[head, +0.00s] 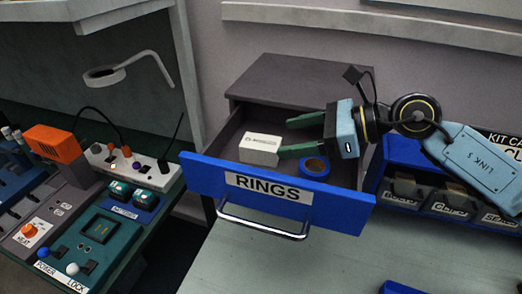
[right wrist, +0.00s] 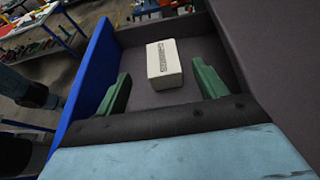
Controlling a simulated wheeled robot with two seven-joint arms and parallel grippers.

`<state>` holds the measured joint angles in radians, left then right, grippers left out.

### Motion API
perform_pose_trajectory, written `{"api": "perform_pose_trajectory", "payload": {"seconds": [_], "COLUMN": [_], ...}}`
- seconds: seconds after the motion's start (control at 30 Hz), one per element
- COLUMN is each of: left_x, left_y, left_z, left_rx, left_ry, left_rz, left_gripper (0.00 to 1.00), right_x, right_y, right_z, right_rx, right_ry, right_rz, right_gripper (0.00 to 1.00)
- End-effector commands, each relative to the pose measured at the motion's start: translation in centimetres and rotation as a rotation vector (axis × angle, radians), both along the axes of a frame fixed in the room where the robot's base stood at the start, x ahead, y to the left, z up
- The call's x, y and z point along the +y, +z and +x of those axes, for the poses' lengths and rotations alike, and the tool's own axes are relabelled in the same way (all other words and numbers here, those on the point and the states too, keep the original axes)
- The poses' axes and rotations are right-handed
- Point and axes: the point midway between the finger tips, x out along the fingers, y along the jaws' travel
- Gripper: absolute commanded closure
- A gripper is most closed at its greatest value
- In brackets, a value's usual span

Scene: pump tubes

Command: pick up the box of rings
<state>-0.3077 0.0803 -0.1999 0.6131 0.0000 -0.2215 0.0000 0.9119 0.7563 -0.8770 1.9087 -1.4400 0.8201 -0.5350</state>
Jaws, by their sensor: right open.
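The box of rings (head: 260,149) is a small white box with dark print. It lies in the open drawer with the blue front (head: 200,177) labelled RINGS. My right gripper (head: 288,137) reaches into the drawer from the right, its two green fingers open on the box's right side. In the right wrist view the box (right wrist: 164,64) lies ahead of the gripper (right wrist: 160,82), centred between the fingers' lines. I see no contact. The box is not between the fingertips in the head view. My left gripper is out of view.
A blue tape roll (head: 315,167) lies in the drawer below my right gripper. The drawer walls and cabinet top (head: 300,75) surround the space. Labelled blue bins (head: 405,155) stand at right. A control panel (head: 100,235) and power strip (head: 140,170) stand at left.

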Motion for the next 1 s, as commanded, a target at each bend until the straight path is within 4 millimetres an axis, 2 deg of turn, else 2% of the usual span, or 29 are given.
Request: {"api": "perform_pose_trajectory", "payload": {"seconds": [0.23,0.5,0.6,0.87,1.0], "left_x": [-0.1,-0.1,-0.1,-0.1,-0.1], "left_y": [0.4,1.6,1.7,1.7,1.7], "left_z": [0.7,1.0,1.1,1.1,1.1], "left_rx": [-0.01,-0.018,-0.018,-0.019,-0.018], "left_ry": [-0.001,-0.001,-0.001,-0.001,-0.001], "left_rz": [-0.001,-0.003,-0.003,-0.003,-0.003], "left_gripper": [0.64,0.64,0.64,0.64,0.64], "right_x": [1.8,5.7,6.5,6.7,6.7], "right_y": [-0.8,-2.4,-2.8,-3.1,-3.1], "right_z": [0.4,1.4,1.6,1.7,1.7], "right_rx": [0.001,0.001,0.0,0.0,0.0], "right_ry": [0.001,0.001,0.001,0.0,0.0], "right_rz": [0.001,0.002,0.001,0.0,0.0], "right_gripper": [0.29,0.29,0.29,0.29,0.45]}}
